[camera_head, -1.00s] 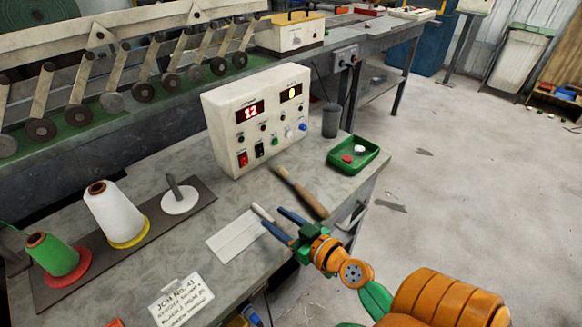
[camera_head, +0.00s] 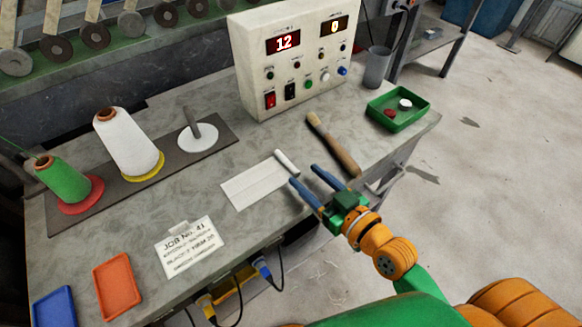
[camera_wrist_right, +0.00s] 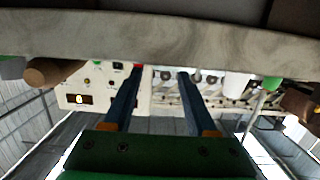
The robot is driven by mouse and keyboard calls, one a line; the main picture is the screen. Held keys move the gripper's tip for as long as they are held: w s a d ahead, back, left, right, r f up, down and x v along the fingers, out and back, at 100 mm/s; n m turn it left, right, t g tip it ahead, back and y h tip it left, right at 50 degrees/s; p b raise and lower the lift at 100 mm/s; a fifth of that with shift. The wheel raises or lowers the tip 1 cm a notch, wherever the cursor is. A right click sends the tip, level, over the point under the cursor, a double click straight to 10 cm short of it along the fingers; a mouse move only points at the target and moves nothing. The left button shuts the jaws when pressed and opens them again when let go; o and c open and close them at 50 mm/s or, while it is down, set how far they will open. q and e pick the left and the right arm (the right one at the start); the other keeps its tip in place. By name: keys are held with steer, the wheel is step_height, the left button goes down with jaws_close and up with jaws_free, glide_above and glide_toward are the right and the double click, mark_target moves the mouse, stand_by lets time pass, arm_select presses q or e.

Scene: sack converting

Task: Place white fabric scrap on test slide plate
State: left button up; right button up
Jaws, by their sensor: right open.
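A small white piece (camera_head: 405,104), which may be the white fabric scrap, lies beside a red piece in the green tray (camera_head: 412,122) at the right of the bench. A flat white plate (camera_head: 255,186), which may be the test slide plate, lies in the middle, with a short white rod (camera_head: 286,161) at its right end. My right gripper (camera_head: 304,175) is open and empty, its blue fingers just right of the rod. In the right wrist view nothing shows between the fingers (camera_wrist_right: 158,72). My left gripper is out of view.
A control box (camera_head: 293,62) stands at the back, with a wooden-handled tool (camera_head: 333,145) in front and a grey cup (camera_head: 377,68) to its right. Thread cones (camera_head: 127,145) stand at left. A job card (camera_head: 190,248), an orange tray (camera_head: 118,288) and a blue tray (camera_head: 54,308) lie nearer.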

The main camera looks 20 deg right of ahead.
mark_target(291, 166)
steer(key=x, duration=0.6)
steer(key=shift+w+a+f, duration=0.1)
steer(key=shift+a+f, duration=0.1)
steer(key=shift+a, duration=0.1)
jaws_close()
